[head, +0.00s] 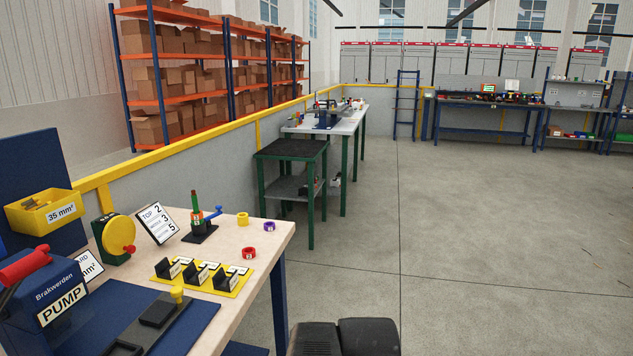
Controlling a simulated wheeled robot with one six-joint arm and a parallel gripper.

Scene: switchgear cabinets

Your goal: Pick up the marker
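I cannot make out anything that is clearly a marker. On the wooden workbench (262,262) at the left, a small black stand (200,234) holds an upright green and orange piece with a blue part sticking out to the right. Yellow (242,218), purple (269,226) and red (249,253) rings lie to its right. A yellow tray (232,286) with black holders and labels is in front. My gripper is not in view; only a dark rounded part, probably mine, shows at the bottom middle.
A blue pump unit (50,300), a yellow bin (43,212) and a yellow round device (119,235) crowd the bench's left side. A green-legged table (290,149) stands behind. Open grey floor (460,240) lies to the right.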

